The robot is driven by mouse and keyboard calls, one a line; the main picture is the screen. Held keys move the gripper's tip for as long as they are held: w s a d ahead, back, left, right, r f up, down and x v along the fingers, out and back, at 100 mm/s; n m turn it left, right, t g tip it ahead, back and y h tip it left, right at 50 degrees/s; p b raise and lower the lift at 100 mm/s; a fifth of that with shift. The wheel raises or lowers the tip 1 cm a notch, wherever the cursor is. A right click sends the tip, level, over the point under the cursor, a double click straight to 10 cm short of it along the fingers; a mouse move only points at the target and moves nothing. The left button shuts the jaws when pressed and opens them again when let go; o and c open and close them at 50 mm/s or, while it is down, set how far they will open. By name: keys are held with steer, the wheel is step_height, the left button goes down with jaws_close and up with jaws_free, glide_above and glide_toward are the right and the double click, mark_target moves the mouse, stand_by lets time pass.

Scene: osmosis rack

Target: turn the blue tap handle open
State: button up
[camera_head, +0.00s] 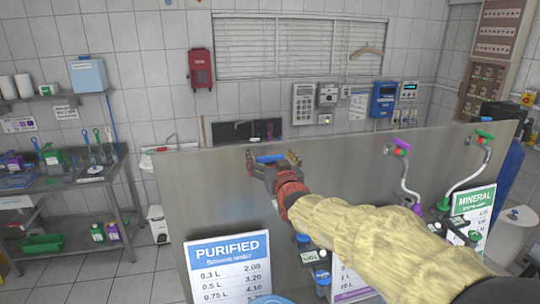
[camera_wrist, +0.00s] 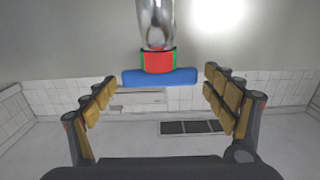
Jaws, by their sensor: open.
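The blue tap handle (camera_wrist: 160,77) is a flat bar below a red and green collar (camera_wrist: 159,60) on a shiny metal pipe in the wrist view. It lies crosswise in the picture, between the two fingers of my gripper (camera_wrist: 160,92), with a gap on each side. In the head view my gripper (camera_head: 274,162) is at the top edge of the grey panel, its fingers open on both sides of the blue handle (camera_head: 270,158). My arm hides the tap's pipe in the head view.
The grey panel (camera_head: 200,205) carries other taps with a purple handle (camera_head: 402,145) and a green handle (camera_head: 485,134) to the right. A PURIFIED price sign (camera_head: 228,262) stands in front below. A metal bench (camera_head: 85,175) with tools is at the left.

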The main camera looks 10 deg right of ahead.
steer(key=shift+c, duration=1)
steer(key=c, duration=1)
